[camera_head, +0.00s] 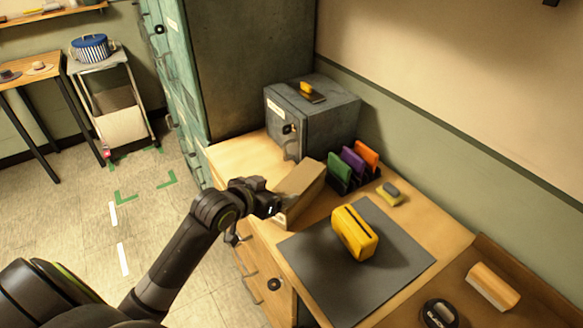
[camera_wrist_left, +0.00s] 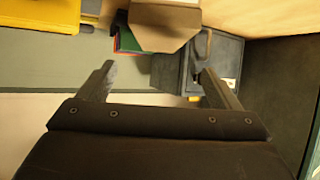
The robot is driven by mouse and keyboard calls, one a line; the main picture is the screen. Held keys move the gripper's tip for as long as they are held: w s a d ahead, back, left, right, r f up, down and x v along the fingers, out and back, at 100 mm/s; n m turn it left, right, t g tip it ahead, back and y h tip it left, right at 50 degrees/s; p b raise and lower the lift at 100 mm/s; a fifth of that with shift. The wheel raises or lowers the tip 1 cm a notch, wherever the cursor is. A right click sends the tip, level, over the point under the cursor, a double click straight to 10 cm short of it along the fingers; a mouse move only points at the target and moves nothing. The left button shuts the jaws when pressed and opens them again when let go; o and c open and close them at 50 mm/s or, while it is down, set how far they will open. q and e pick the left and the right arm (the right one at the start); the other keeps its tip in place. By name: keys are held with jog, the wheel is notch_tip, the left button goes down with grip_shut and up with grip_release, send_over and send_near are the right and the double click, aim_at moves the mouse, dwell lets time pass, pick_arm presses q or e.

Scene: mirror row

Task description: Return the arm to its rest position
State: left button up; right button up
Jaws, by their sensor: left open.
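My left arm reaches in from the lower left in the head view. Its gripper (camera_head: 277,207) is at the left end of a brown cardboard box (camera_head: 304,187) on the wooden desk. In the left wrist view the gripper (camera_wrist_left: 158,74) has its two fingers spread with nothing held between them. The box (camera_wrist_left: 160,25) shows there beyond the fingertips. Whether a finger touches the box I cannot tell. My right gripper is in neither view.
A yellow slotted box (camera_head: 354,233) stands on a dark mat (camera_head: 310,268). Behind are a grey safe (camera_head: 325,120), a rack with coloured folders (camera_head: 340,181) and a sponge (camera_head: 389,194). A tall green cabinet (camera_head: 240,70) stands at the back. Open floor (camera_head: 75,215) lies left.

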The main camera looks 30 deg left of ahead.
pick_arm(q)
jog(key=s+a+f+n+g+y, duration=0.15)
jog(key=s+f+g, duration=0.35)
jog(key=s, duration=1)
jog(key=s+f+n+g+y, duration=0.1)
jog(key=s+f+g+y, duration=0.15)
jog(key=s+f, duration=0.85)
jog(key=s+a+f+g+h, duration=0.1)
jog(key=s+f+g, duration=0.15)
jog(key=f, duration=1.95)
jog(key=s+d+f, duration=0.1)
jog(key=s+f, duration=1.4)
jog(key=shift+s+f+g, duration=0.15)
jog(key=shift+g, duration=0.25)
